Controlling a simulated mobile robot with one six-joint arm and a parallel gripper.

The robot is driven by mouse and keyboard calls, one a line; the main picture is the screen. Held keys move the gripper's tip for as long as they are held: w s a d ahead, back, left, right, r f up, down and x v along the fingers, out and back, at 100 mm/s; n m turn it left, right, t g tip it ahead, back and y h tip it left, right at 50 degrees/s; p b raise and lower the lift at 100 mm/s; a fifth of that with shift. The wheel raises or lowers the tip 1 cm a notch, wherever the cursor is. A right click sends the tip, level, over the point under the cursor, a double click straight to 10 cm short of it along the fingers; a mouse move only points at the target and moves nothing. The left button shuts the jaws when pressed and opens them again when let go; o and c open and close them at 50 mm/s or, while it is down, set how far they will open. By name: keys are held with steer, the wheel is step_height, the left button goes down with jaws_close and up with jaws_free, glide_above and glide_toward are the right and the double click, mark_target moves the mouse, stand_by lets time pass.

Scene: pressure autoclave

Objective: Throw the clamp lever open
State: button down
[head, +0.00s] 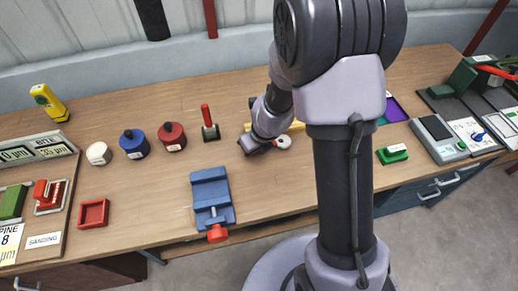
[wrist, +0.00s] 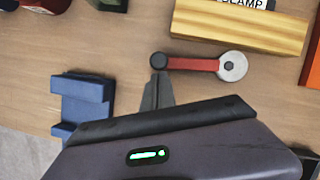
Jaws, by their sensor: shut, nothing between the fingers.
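The clamp lever (wrist: 195,64) is a red bar lying flat in the wrist view. Its left end has a black knob (wrist: 159,61), and its right end a pale round disc (wrist: 232,67) with a dark centre. My gripper (wrist: 158,80) is shut and empty, its fingertips just in front of the black knob. I cannot tell whether they touch it. In the head view my gripper (head: 252,149) is low over the bench, left of the pale disc (head: 283,142); my arm and gripper hide most of the lever.
A wooden block (wrist: 240,28) with a CLAMP label lies behind the lever. A blue vise (head: 211,190) stands to the front left. An upright red-handled lever (head: 207,118) and red (head: 172,136) and blue (head: 134,144) jars stand further left. Bench is clear between vise and lever.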

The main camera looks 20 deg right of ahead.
steer(key=shift+w+a+p, duration=0.25)
steer(key=shift+w+p, duration=0.25)
steer(key=shift+w, duration=0.3)
steer(key=shift+r, duration=0.1)
steer(key=shift+w, duration=0.2)
